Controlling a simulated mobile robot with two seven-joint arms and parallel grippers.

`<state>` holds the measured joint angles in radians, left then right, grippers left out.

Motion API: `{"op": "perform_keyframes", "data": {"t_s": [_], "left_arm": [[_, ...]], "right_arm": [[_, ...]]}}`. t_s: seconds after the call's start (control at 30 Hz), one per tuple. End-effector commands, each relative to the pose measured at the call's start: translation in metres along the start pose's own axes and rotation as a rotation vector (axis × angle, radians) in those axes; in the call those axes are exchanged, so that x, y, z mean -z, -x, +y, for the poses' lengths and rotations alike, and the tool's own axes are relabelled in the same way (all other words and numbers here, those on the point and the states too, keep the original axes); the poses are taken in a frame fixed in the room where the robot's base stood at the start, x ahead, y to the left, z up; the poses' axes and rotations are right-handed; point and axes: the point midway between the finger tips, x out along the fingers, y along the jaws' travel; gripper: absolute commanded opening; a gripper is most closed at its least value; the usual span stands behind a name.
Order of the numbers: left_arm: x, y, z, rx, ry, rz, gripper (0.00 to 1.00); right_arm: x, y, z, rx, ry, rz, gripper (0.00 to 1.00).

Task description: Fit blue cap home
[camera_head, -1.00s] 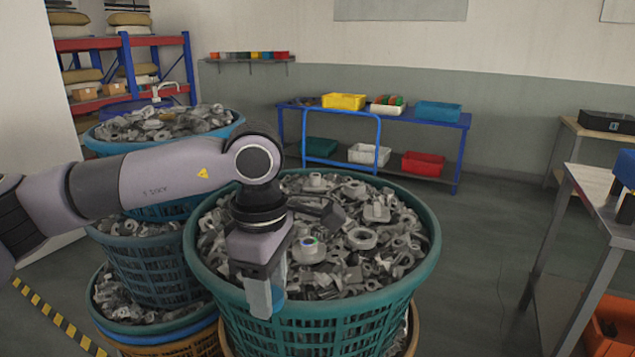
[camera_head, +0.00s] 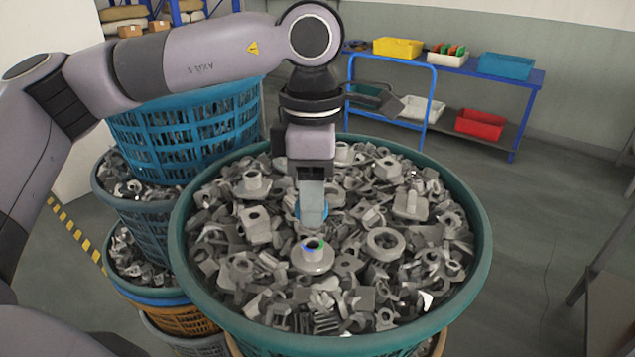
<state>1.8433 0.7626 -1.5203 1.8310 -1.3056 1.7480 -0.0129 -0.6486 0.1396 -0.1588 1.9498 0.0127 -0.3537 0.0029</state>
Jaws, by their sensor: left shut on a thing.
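My left gripper (camera_head: 312,208) points down over the middle of the teal basket (camera_head: 480,250). It is shut on the blue cap (camera_head: 297,209), which shows only as a blue edge around the fingertips; the fingers hide most of it. Just in front of and below the fingertips, a grey flanged fitting (camera_head: 313,261) stands upright on the heap of metal parts, its open neck marked with a blue and green ring. The cap appears apart from the fitting; the exact gap is hard to judge. My right gripper is not in view.
Loose grey metal parts (camera_head: 385,243) fill the basket around the fitting. A blue basket (camera_head: 190,125) and other stacked baskets stand at the left. A blue trolley with yellow (camera_head: 398,47) and red (camera_head: 480,124) bins is behind. Open floor lies at the right.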

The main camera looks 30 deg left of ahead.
Motion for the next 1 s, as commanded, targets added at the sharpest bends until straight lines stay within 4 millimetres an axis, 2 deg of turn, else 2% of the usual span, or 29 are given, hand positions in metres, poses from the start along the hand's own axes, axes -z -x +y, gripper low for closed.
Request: {"op": "perform_keyframes", "data": {"t_s": [0.1,0.4,1.0], "left_arm": [[0.0,-0.018,0.0,-0.001,0.0,0.0,0.17],[0.0,-0.045,0.001,-0.001,0.0,0.0,0.17],[0.0,-0.051,0.001,-0.001,0.0,-0.001,0.17]], "right_arm": [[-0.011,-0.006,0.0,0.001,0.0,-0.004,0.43],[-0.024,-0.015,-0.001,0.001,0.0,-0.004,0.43],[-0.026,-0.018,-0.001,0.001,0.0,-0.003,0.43]]}}
